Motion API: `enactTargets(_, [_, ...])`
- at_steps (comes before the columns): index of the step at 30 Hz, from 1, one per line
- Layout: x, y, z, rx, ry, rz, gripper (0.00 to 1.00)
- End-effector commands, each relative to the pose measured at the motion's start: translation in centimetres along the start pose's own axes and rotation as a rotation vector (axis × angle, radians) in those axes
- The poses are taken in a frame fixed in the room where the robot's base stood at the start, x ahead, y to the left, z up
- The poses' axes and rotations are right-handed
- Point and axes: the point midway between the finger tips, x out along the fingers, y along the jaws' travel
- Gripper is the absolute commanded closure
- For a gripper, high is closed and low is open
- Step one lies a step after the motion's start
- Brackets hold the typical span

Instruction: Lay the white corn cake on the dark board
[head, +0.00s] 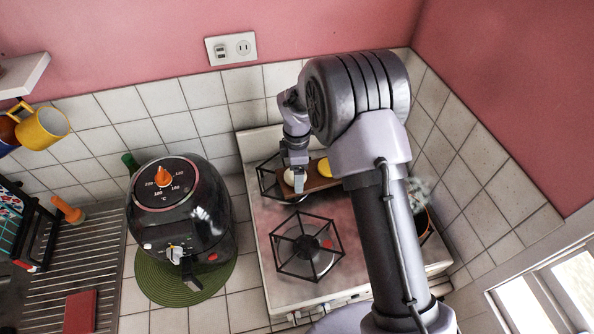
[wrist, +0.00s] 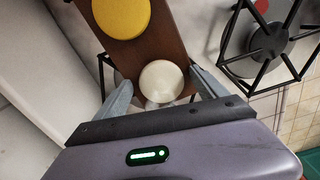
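The white corn cake (wrist: 162,81) is a pale round disc at the near end of the dark board (wrist: 152,50) in the wrist view. It appears to lie on the board, overlapping its end. My gripper (wrist: 160,84) has its two fingers apart, one on each side of the cake, with a small gap showing on both sides. In the head view the white cake (head: 290,178) shows at the left end of the brown board (head: 313,184), beside my gripper (head: 297,183). The fingers partly hide it there.
A yellow round cake (wrist: 122,15) lies farther along the board. The board sits over the back of a stove (head: 270,225) with black burner grates (head: 307,246). A black air fryer (head: 180,215) stands to the left, and a potted plant (head: 420,205) to the right.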

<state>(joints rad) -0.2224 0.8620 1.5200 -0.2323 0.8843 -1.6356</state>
Motion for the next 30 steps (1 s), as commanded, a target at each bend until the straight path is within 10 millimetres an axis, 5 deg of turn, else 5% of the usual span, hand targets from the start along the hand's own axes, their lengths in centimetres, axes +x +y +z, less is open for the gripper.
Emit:
enactTargets(10, [-1.2, 0.1, 0.0, 0.0, 0.0, 0.002, 0.19])
enactTargets(21, [-10.8, 0.1, 0.0, 0.0, 0.001, 0.003, 0.19])
enactTargets(30, [-13.8, -0.4, 0.3, 0.05, 0.007, 0.015, 0.19])
